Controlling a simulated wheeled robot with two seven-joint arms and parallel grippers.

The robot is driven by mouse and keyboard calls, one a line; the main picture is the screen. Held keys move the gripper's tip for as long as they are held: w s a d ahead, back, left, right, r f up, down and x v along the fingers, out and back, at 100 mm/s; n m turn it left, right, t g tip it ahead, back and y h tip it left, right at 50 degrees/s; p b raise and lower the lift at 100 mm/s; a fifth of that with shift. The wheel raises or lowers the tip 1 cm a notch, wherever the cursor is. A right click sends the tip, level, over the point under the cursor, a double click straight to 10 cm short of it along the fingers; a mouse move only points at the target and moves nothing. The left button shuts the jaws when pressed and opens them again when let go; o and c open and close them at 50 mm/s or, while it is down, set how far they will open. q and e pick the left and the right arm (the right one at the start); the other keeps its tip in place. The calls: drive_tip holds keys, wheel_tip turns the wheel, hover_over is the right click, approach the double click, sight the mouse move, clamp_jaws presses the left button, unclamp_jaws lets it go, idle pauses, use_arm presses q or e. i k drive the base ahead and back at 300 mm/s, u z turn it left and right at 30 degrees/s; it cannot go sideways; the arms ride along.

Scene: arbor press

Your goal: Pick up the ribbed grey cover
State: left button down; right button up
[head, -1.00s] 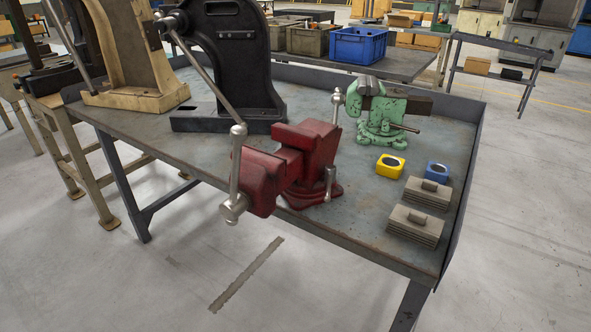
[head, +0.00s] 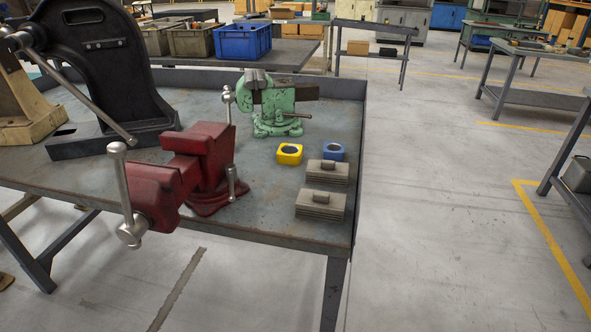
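Two ribbed grey covers lie at the right end of the metal workbench (head: 262,217) in the head view. The nearer ribbed grey cover (head: 320,207) is close to the front right corner. The farther ribbed grey cover (head: 322,174) lies just behind it. Each looks like a low stack of flat ribs with a small raised handle on top. Both rest flat on the bench, apart from each other. Neither of my grippers shows in the view.
A red vise (head: 190,172) overhangs the bench front left of the covers. A yellow block (head: 289,154) and a blue block (head: 333,151) sit behind them. A green vise (head: 275,105) and black press (head: 100,70) stand farther back.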

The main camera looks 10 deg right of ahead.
sight(323, 172)
drive_tip(key=u, duration=1.75)
drive_tip(key=k, duration=0.65)
drive_tip(key=z, duration=1.15)
drive_tip(key=i, duration=0.5)
drive_tip(key=u, duration=0.05)
